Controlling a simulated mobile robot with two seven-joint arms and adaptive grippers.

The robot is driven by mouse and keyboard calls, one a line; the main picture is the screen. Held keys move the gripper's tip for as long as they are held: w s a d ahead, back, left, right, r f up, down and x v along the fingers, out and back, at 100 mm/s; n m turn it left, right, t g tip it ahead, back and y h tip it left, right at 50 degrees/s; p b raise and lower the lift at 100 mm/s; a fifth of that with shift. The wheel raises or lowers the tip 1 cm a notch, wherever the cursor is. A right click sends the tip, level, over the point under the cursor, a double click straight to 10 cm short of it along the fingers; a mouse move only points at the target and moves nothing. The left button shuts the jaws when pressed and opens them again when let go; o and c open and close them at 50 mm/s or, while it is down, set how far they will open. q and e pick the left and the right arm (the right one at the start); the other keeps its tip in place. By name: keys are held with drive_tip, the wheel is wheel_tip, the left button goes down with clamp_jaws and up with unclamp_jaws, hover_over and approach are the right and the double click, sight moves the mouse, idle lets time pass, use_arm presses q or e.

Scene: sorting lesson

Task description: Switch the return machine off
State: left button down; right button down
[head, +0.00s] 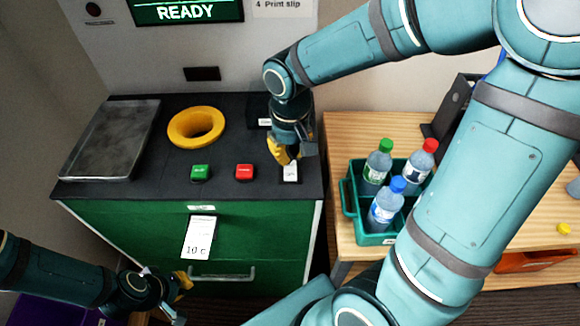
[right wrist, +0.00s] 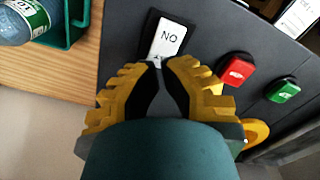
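The return machine (head: 130,225) has a dark top, a green front and a screen (head: 187,12) reading READY. A white rocker switch (head: 290,172) sits at the right end of its top. In the right wrist view the switch (right wrist: 165,38) reads "NO", which is ON upside down. My right gripper (head: 283,155) is just behind the switch, pointing down. In the right wrist view its fingertips (right wrist: 160,64) are together, empty, at the switch's edge; contact cannot be told. My left gripper (head: 182,298) is low at the left, in front of the machine; its opening is unclear.
A green button (head: 199,173) and a red button (head: 244,172) sit left of the switch. A yellow ring (head: 196,142) and a metal tray (head: 110,150) lie behind. A green crate (head: 377,238) of bottles stands on the wooden table (head: 338,130) at right. A slip (head: 198,238) hangs in front.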

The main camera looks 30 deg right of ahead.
sight(290, 164)
drive_tip(key=shift+f+b, duration=1.1)
drive_tip(key=shift+f, duration=0.3)
idle(0.6)
drive_tip(key=shift+r, duration=0.1)
drive_tip(key=shift+r+p, duration=2.9)
drive_tip(key=shift+r, duration=0.6)
